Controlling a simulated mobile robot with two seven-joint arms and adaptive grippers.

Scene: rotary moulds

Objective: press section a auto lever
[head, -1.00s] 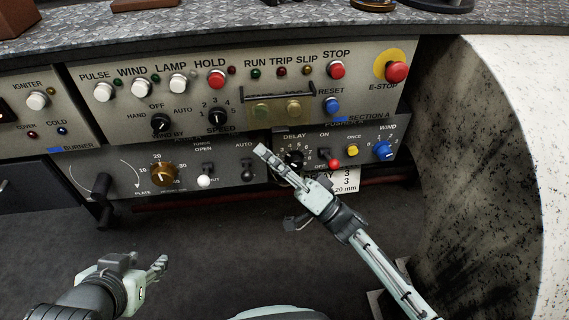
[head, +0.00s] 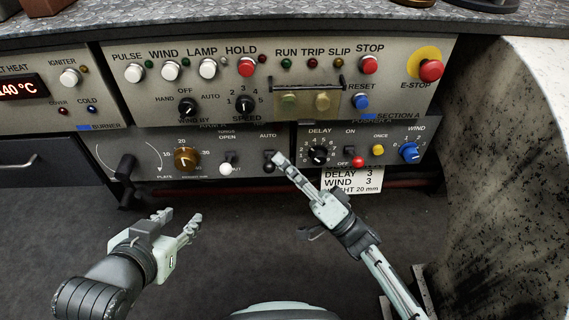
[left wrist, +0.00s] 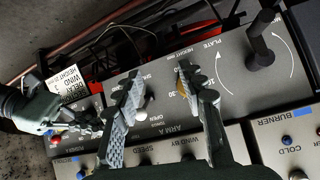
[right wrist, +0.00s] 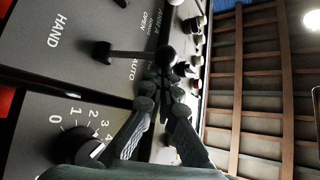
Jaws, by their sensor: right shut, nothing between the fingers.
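The auto lever (head: 269,167) is a black lever under the AUTO label on the lower dark panel. In the right wrist view its black ball knob (right wrist: 166,56) stands out on a thin shaft between HAND and AUTO. My right gripper (head: 278,159) is shut and empty, with its fingertips right beside the lever. In the right wrist view the closed fingertips (right wrist: 163,86) are just below the knob; I cannot tell whether they touch. My left gripper (head: 195,225) is open and empty, low in front of the panel. Its spread fingers (left wrist: 163,90) show in the left wrist view.
A white-knobbed lever (head: 226,169) and brown dial (head: 187,160) are to the left. The delay dial (head: 319,154), a red-tipped switch (head: 358,161) and yellow button (head: 377,150) are to the right. A guard bar (head: 306,86) projects above.

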